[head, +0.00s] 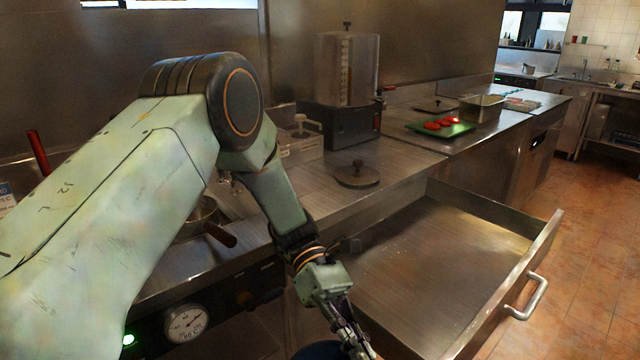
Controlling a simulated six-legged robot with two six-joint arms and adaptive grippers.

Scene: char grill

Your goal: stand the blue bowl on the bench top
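My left arm comes in from the left and reaches down to the bottom middle of the head view. Its gripper (354,345) points down by the near left side of the open drawer. A dark blue curved edge, apparently the blue bowl (320,351), shows at the bottom edge of the picture, right beside the gripper's fingers. Most of the bowl is cut off, and I cannot tell whether the fingers grip it. The steel bench top (397,163) runs behind the drawer. My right gripper is not in view.
The open drawer (440,270) looks empty and juts out with its handle (528,298) to the right. A round dark lid (357,176), a steel machine (343,90), a green tray (440,129) with red food and a steel pan (482,107) stand on the bench.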

